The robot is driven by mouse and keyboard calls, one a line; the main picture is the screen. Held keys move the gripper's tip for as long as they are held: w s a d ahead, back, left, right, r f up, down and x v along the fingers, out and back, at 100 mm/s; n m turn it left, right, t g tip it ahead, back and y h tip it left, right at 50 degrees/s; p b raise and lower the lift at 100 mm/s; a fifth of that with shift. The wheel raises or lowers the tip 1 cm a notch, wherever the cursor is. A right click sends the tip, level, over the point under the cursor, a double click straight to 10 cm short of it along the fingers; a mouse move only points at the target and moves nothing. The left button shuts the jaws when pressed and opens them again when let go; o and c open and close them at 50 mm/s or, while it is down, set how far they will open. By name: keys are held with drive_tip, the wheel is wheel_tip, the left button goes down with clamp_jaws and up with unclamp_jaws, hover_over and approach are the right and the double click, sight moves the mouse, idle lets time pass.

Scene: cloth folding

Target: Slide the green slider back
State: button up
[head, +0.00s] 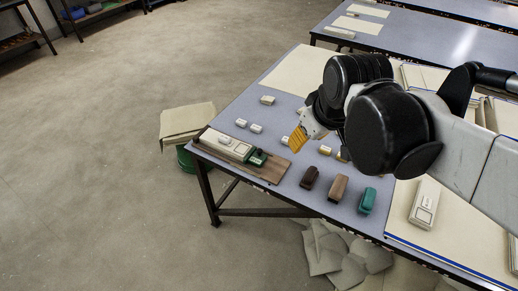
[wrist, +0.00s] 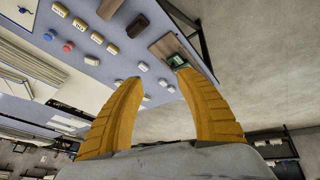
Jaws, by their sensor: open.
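The green slider (head: 257,157) sits at the right end of a pale device on a brown wooden board (head: 272,173), near the table's left corner. It also shows in the wrist view (wrist: 177,61), just beyond the right fingertip. My gripper (head: 297,141) has yellow fingers and hangs above the table, to the right of the slider and apart from it. In the wrist view its fingers (wrist: 158,78) are spread with nothing between them. The finger partly overlaps the board's edge region in the wrist view, but the slider's top stays visible.
Dark brown, tan and teal blocks (head: 367,200) stand along the table's front edge. Small white blocks (head: 241,123) lie behind the board. A cream box (head: 424,203) lies at the right. The grey-blue table top (head: 284,108) has free room around these.

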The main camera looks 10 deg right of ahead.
drive_tip(key=w+a+n+g+p, duration=0.15)
drive_tip(key=w+n, duration=0.35)
drive_tip(key=w, duration=0.5)
drive_tip(key=n+g+p, duration=0.2)
drive_tip(key=n+g, duration=0.2)
drive_tip(key=n, duration=0.6)
hover_over(260, 150)
wheel_tip(260, 150, down, 17)
wheel_tip(260, 150, down, 10)
drive_tip(key=b, duration=0.3)
drive_tip(key=shift+a+f, duration=0.1)
drive_tip(key=shift+f, duration=0.1)
drive_tip(key=shift+s+f, duration=0.1)
drive_tip(key=shift+f, duration=0.25)
drive_tip(key=shift+c, duration=0.6)
